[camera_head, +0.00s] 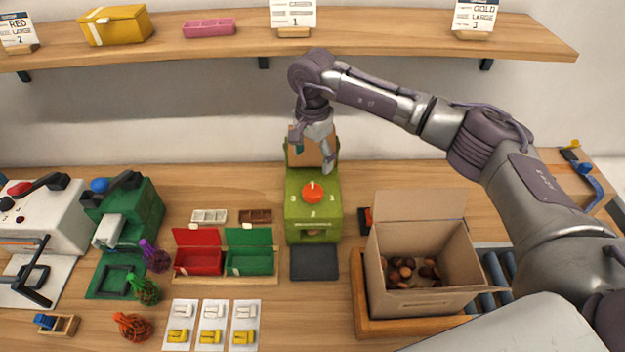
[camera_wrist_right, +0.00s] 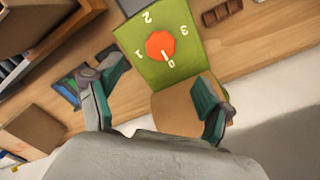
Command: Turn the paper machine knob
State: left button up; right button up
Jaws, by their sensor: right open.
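The paper machine (camera_head: 298,225) is a green box standing on the table in the middle of the head view. Its orange-red knob (camera_head: 313,193) sits on the top face among the numbers 1, 2 and 3. In the right wrist view the knob (camera_wrist_right: 160,46) shows a white pointer and lies ahead of the fingers. My right gripper (camera_head: 312,160) is above the back of the machine, apart from the knob. Its fingers are spread and empty in the right wrist view (camera_wrist_right: 158,92). Brown paper (camera_wrist_right: 178,108) shows at the machine's back. My left gripper is not in view.
A cardboard box (camera_head: 425,303) of chestnuts stands right of the machine. Red (camera_head: 198,238) and green (camera_head: 250,237) lidded bins stand to the left. A dark pad (camera_head: 314,262) lies in front. A wooden shelf (camera_head: 370,32) runs above at the back.

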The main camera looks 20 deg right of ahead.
jog(key=p, duration=0.2)
send_over(313, 190)
notch_tip(313, 190, down, 6)
jog(key=shift+s+r, duration=0.1)
jog(key=shift+s, duration=0.05)
notch_tip(313, 190, down, 4)
jog(key=shift+f+p, duration=0.1)
jog(key=shift+p, duration=0.6)
jog(key=shift+f, duration=0.75)
jog(key=shift+c, duration=0.5)
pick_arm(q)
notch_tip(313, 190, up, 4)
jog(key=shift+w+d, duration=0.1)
pick_arm(e)
jog(key=c, duration=1.1)
